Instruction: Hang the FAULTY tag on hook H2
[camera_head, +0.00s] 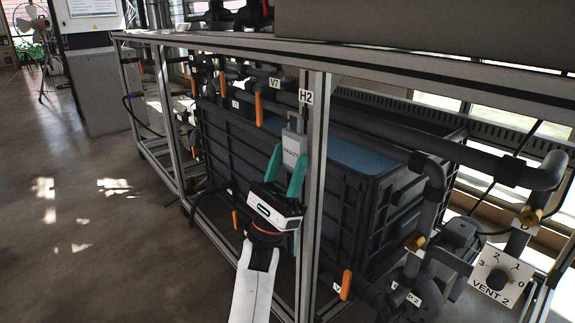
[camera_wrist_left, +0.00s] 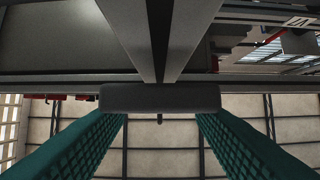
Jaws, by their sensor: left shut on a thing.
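The FAULTY tag (camera_head: 293,147) is a pale grey plate with dark lettering and a narrow upper part. My left gripper (camera_head: 285,165), with teal fingers, is shut on the tag and holds it upright in front of the frame post. In the left wrist view the tag shows edge-on as a grey bar (camera_wrist_left: 160,97) between the two fingers. The white H2 label (camera_head: 306,97) is on the post just above the tag. The top of the tag is close to hook H2 below the label; I cannot tell whether they touch. My right gripper is not in view.
The aluminium frame post (camera_head: 316,190) stands right behind the tag. A dark ribbed tank (camera_head: 350,225) fills the frame. Pipes with orange handles (camera_head: 258,108) run nearby, and a VENT 2 dial (camera_head: 497,278) is at lower right. The floor (camera_head: 110,240) at left is clear.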

